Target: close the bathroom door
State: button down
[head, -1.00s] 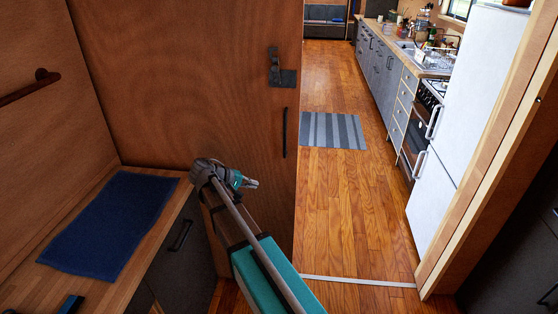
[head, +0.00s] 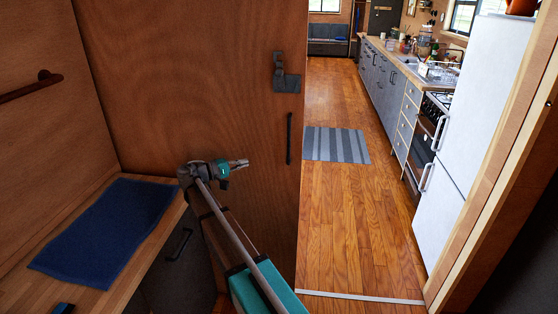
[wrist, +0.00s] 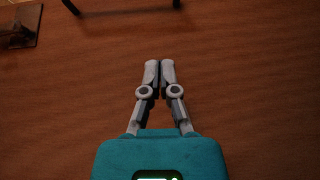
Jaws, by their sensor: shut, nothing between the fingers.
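The bathroom door (head: 180,80) is a brown wooden panel standing open at the left of the doorway in the head view. It has a dark latch plate (head: 286,75) near its free edge and a black vertical pull handle (head: 289,138) below that. My gripper (head: 246,163) is in front of the door's face, left of and a little below the pull handle. In the wrist view my gripper (wrist: 159,66) is shut and empty, with the door's wood filling the background. Part of the handle (wrist: 120,7) and the latch plate (wrist: 17,22) show at the top. I cannot tell whether the fingertips touch the door.
A wooden counter (head: 20,285) with a blue towel (head: 105,230) is at the left. The doorway opens onto a wooden floor with a striped rug (head: 336,145). A white fridge (head: 470,120) and the door frame (head: 490,190) stand on the right.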

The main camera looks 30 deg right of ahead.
aim_at(275, 158)
jog(key=shift+d, duration=0.1)
jog(key=d, duration=1)
jog(key=shift+s+d, duration=0.7)
jog(key=shift+s, duration=0.2)
jog(key=shift+s+d, duration=0.55)
jog(key=shift+d, duration=0.1)
